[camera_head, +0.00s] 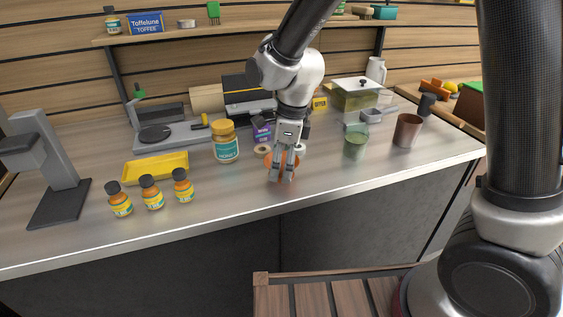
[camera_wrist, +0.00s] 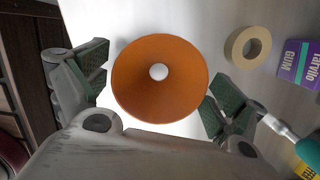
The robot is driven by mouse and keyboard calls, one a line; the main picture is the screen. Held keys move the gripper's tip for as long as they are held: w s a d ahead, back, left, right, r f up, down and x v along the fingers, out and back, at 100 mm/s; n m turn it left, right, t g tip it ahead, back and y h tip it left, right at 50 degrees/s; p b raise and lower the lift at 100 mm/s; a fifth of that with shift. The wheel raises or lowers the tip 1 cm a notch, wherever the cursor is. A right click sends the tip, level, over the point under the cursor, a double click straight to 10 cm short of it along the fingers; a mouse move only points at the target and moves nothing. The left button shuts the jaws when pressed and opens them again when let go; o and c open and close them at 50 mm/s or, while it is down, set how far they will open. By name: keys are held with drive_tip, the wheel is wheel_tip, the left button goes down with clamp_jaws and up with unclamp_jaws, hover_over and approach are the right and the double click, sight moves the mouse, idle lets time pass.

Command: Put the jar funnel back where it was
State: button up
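The jar funnel is an orange cone. In the wrist view the funnel (camera_wrist: 135,95) shows from above, its round mouth facing the camera and a pale hole at its middle. My gripper (camera_wrist: 158,78) has its two green-padded fingers spread apart, one on each side of the funnel. The right pad looks very close to the rim; a small gap shows at the left. In the head view my gripper (camera_head: 283,178) points down at the counter, and the funnel (camera_head: 269,160) is partly hidden behind the fingers. I cannot tell whether the funnel rests on the counter.
A honey jar (camera_head: 226,146) stands left of my gripper. A tape roll (camera_wrist: 248,48) and a purple gum box (camera_head: 262,133) are close behind. A green cup (camera_head: 355,145) and a brown cup (camera_head: 407,131) stand right. Small bottles (camera_head: 152,196) line the front left. The front edge right of my gripper is clear.

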idle(0.3)
wheel_tip(320, 180, up, 12)
drive_tip(key=d, duration=0.2)
drive_tip(key=s+d+r+n+t, duration=0.1)
drive_tip(key=s+d+r+n, duration=0.2)
drive_tip(key=d, duration=0.5)
drive_tip(key=s+d+r+n+t, duration=0.1)
drive_tip(key=d+r+n, duration=0.2)
drive_tip(key=d+n, duration=0.35)
drive_tip(key=s+d+n+t+h, duration=0.1)
drive_tip(key=s+d+n+t, duration=0.1)
drive_tip(key=s+d+n, duration=0.8)
drive_tip(key=s+d, duration=0.2)
drive_tip(key=d, duration=0.4)
drive_tip(key=shift+s+d+h, duration=0.2)
drive_tip(key=shift+s+h, duration=0.1)
drive_tip(key=shift+h, duration=0.1)
